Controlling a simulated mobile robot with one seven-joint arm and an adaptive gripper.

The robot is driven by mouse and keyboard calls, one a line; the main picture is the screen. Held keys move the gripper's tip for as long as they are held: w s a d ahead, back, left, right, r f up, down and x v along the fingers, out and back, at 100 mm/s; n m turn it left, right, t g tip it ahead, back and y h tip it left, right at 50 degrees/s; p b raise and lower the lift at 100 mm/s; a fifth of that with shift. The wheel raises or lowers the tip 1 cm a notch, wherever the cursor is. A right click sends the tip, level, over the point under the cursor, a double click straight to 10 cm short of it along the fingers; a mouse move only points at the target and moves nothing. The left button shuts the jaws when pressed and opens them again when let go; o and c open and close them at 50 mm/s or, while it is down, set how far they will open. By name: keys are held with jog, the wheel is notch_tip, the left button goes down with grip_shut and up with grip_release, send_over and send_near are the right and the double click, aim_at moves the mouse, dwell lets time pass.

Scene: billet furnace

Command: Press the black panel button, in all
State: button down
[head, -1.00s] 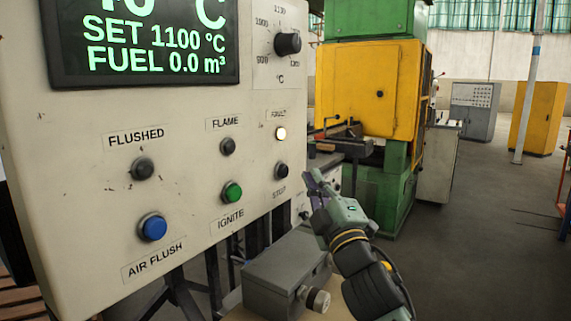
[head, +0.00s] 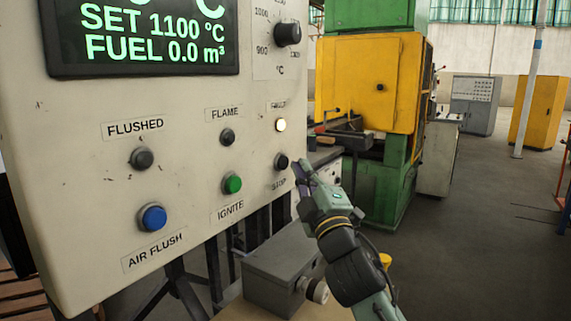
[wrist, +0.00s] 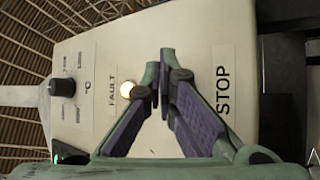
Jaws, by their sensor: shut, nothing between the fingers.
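The black button (head: 281,161) sits on the right side of the cream control panel (head: 75,160), between the lit fault lamp (head: 281,125) and the STOP label (head: 279,184). My gripper (head: 299,168) is shut and empty, its fingertips just right of the black button in the head view. I cannot tell whether they touch it. In the wrist view my gripper's fingers (wrist: 160,85) point at the panel between the lit fault lamp (wrist: 127,89) and the STOP label (wrist: 223,80). They largely hide the button there.
A green ignite button (head: 232,184), a blue air flush button (head: 152,218) and dark flushed and flame lamps share the panel. A black knob (head: 287,33) is above. A grey box (head: 280,268) stands below. A green and yellow machine (head: 365,85) is behind; open floor lies right.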

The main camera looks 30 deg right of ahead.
jog(key=shift+w+a, duration=0.1)
dwell(0.7)
jog(key=shift+w+a, duration=0.1)
jog(key=shift+w, duration=0.2)
jog(key=shift+w+a+b, duration=0.25)
jog(key=shift+w+b, duration=0.1)
jog(key=shift+b, duration=0.05)
dwell(0.8)
jog(key=shift+s, duration=0.1)
jog(key=shift+s+d+b, duration=0.35)
jog(key=shift+s, duration=0.25)
jog(key=shift+s+d+b, duration=0.3)
jog(key=shift+s+d, duration=0.15)
jog(key=shift+s, duration=0.3)
jog(key=shift+s+d+b, duration=0.3)
jog(key=shift+s+d, duration=0.15)
jog(key=shift+s, duration=0.3)
jog(key=shift+s+d+b, duration=0.3)
jog(key=shift+s+d, duration=0.15)
jog(key=shift+s, duration=0.3)
jog(key=shift+w, duration=0.1)
